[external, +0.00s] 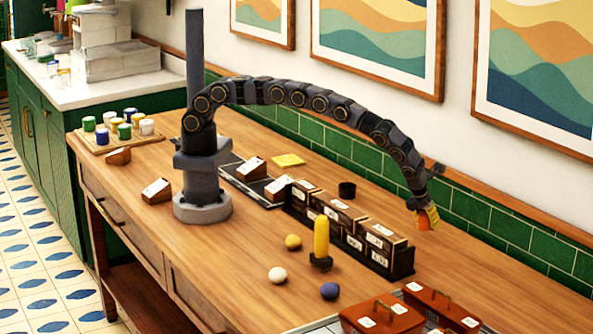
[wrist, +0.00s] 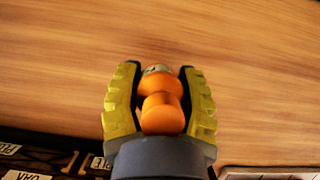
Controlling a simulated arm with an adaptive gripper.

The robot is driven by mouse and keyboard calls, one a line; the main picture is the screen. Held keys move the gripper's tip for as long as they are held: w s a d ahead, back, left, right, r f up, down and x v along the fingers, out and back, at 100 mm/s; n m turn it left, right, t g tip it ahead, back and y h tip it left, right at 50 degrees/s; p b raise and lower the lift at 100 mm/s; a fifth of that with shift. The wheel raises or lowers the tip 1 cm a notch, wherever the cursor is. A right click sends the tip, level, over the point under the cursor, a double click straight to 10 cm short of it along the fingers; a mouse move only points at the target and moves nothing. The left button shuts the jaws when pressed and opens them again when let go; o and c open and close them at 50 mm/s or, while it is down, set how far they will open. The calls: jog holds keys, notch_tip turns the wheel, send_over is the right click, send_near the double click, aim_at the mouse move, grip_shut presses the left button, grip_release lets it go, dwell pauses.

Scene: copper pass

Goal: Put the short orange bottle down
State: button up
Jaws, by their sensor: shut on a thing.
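The short orange bottle (wrist: 162,113) is between the two yellow ridged fingers of my gripper (wrist: 160,95) in the wrist view. My gripper is shut on it. In the external view my gripper (external: 427,216) hangs over the right part of the wooden table, and a small piece of the orange bottle (external: 424,222) shows between the fingers. Bare wood lies behind the bottle in the wrist view. I cannot tell for sure whether the bottle's base touches the table.
A black rack of labelled boxes (external: 403,263) stands left of my gripper. Red-brown cases (external: 382,318) lie at the front right. A yellow upright bottle-like thing (external: 321,238) and several balls stand nearer the front. The green tiled wall (external: 488,232) runs behind. Bare table (external: 490,275) lies to the right.

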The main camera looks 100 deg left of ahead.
aim_at(426, 240)
jog(key=shift+w+f, duration=0.15)
jog(key=shift+f, duration=1.55)
jog(key=shift+f, duration=0.1)
jog(key=o, duration=1)
jog(key=shift+o, duration=0.2)
jog(key=v, duration=1.1)
jog(key=shift+s+d+r, duration=0.1)
jog(key=shift+s+r, duration=0.15)
jog(key=shift+r, duration=0.4)
